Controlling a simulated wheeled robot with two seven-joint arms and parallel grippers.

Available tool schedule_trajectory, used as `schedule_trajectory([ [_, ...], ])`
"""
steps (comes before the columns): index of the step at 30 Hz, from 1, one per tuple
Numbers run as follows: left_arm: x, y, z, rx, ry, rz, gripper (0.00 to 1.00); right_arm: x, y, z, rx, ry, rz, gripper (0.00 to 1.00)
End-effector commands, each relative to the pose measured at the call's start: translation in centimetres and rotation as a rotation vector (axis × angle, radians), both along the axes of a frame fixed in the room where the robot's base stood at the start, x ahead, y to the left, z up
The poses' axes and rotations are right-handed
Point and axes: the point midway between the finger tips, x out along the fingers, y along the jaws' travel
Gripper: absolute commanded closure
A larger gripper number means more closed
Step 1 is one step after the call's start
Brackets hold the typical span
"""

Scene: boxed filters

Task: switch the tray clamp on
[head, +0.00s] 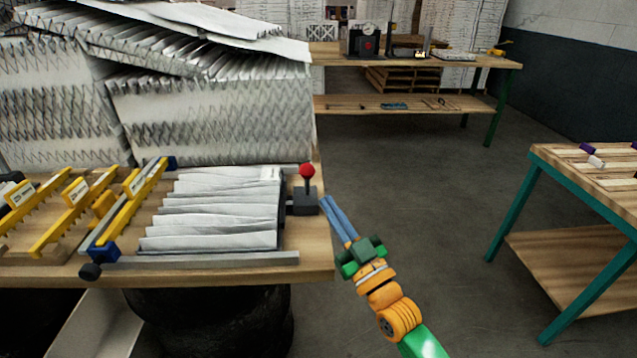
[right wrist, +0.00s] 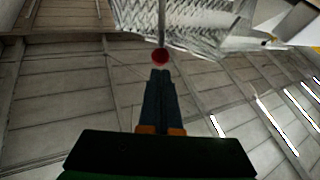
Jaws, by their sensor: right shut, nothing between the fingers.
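The clamp switch is a dark box (head: 304,201) with an upright lever topped by a red ball (head: 307,171), at the right edge of the wooden bench. The tray (head: 200,259) lies left of it, with pleated white filter sheets (head: 215,205) in it. My right gripper (head: 325,199) is shut and empty, its blue fingertips close to the right side of the switch box in the head view. In the right wrist view the red ball (right wrist: 160,56) appears just beyond the fingertips (right wrist: 160,72); I cannot tell whether they touch. My left gripper is out of view.
Yellow toothed bars (head: 75,207) and a clamp bar with a blue end and black knob (head: 91,271) lie left of the filters. Stacked pleated filters (head: 215,115) rise behind. A green-legged table (head: 575,170) stands at right, with open floor between.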

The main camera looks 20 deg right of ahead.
Motion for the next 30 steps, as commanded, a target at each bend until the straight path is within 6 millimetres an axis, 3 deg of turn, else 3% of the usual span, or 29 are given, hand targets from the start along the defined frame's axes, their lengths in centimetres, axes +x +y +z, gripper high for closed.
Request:
schedule_trajectory([
  [3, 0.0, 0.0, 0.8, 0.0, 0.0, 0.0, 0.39, 2.1, 0.4, 1.2, 0.002, -0.001, 0.001, 1.0],
  [9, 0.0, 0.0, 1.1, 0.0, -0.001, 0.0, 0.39, 4.2, 0.9, 1.8, 0.0, 0.0, 0.001, 1.0],
  [23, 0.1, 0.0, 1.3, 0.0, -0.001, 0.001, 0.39, 4.6, 0.9, 1.9, 0.001, 0.004, 0.001, 1.0],
  [30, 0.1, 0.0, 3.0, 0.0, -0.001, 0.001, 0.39, 5.2, 0.7, 3.2, 0.021, 0.067, 0.0, 1.0],
])
